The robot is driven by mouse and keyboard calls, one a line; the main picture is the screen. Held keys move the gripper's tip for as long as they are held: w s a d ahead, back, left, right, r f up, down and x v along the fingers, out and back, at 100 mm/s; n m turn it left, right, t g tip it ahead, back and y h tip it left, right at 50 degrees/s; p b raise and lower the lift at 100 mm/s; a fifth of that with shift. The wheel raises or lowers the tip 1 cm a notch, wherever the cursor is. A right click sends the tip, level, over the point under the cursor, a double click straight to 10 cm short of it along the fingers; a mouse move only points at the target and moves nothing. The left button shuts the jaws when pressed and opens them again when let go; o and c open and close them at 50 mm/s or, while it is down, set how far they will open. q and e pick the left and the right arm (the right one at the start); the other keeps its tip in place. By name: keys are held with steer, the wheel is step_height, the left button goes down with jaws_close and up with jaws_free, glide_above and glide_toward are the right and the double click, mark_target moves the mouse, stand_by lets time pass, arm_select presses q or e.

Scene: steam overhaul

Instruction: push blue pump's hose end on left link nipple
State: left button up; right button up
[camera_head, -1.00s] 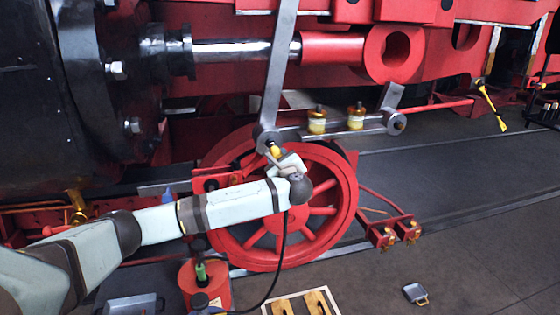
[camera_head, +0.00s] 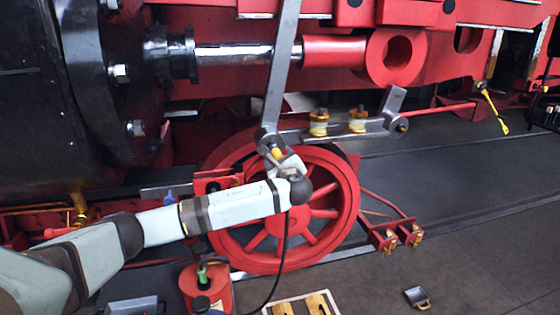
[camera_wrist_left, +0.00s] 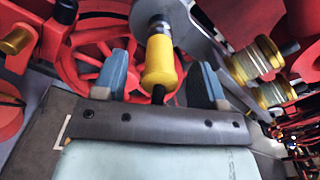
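The yellow hose end (camera_wrist_left: 160,62) stands between my left gripper's two blue fingers in the left wrist view, with a gap on both sides. Its upper end meets the grey nipple (camera_wrist_left: 157,22) under the link; how far it is pushed on is hard to tell. My left gripper (camera_head: 283,158) is open around it, at the lower end of the steel link (camera_head: 280,75). The black hose (camera_head: 281,255) hangs from there to the floor near a red can (camera_head: 222,292). I cannot make out a blue pump clearly. My right gripper is not in view.
A red spoked wheel (camera_head: 318,245) stands close behind my left arm. A steel bar with two yellow-and-white oilers (camera_head: 319,124) runs right from the link. A wooden tray (camera_head: 330,296) and a small grey pan (camera_head: 416,296) lie on the floor. The floor at right is open.

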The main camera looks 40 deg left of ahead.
arm_select(q)
steer(key=shift+d+f, duration=0.1)
steer(key=shift+d, duration=0.05)
steer(key=b+v, duration=0.2)
steer(key=v, duration=1.1)
steer(key=shift+s+d, duration=0.15)
steer(key=shift+s, duration=0.15)
steer(key=s+d+f+n+h+p, duration=0.1)
steer(key=s+d+f+h, duration=0.3)
steer(key=f, duration=0.4)
steer(key=s+d+f+n+h, duration=0.1)
steer(key=s+d+f+h, duration=0.3)
steer(key=f, duration=0.5)
steer(key=s+d+f+n+h+p, duration=0.1)
steer(key=s+d+f+n+h, duration=0.1)
steer(key=d+f+h, duration=0.5)
steer(key=s+f+n+h+p, duration=0.1)
steer(key=s+f+n, duration=0.4)
steer(key=s, duration=0.5)
steer(key=s+f+n+h, duration=0.1)
steer(key=s+f+n, duration=0.4)
steer(key=s+n, duration=0.3)
steer(key=s+d, duration=0.1)
steer(key=s, duration=0.2)
steer(key=shift+s+f+g+p, duration=0.15)
steer(key=shift+f+g+p, duration=0.15)
steer(key=shift+f+p, duration=0.05)
